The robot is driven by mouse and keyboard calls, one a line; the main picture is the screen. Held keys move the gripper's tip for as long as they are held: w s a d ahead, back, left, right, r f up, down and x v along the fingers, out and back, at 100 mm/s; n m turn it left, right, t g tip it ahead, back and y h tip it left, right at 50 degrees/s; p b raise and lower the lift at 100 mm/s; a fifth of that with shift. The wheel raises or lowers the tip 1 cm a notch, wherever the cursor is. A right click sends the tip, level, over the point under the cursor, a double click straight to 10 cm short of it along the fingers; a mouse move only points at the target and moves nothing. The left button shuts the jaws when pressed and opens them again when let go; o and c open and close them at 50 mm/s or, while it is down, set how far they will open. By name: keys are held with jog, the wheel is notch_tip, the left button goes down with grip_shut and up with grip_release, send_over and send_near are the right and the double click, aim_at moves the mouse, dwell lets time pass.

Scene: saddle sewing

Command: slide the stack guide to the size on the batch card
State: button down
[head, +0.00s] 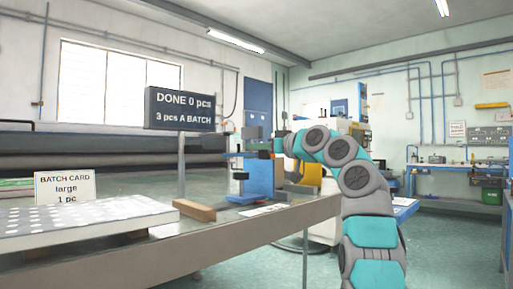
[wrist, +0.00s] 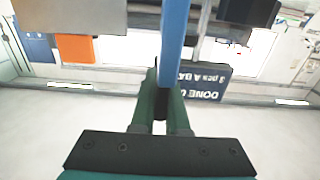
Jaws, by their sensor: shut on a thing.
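The batch card (head: 65,187) reads "large, 1 pc" and stands at the left of the bench. A blue stand (head: 262,180) with grey and dark parts is upright near the bench's right end; I take it to hold the stack guide, but its size marks cannot be read. My gripper (head: 279,145) is beside its upper part, its fingers hard to make out in the head view. In the wrist view my gripper (wrist: 171,78) has its green fingers closed on a blue bar (wrist: 173,30), with the contact partly hidden.
A white dotted panel (head: 80,220) and a wooden block (head: 195,210) lie left of the stand. A yellow part (head: 312,172) shows behind my arm. Floor is free at the front right.

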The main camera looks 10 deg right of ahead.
jog(key=s+a+b, duration=0.2)
jog(key=a, duration=0.1)
jog(key=shift+s+a+b, duration=0.15)
jog(key=shift+s+b, duration=0.05)
jog(key=shift+b, duration=0.15)
jog(key=c, duration=0.9)
grip_release()
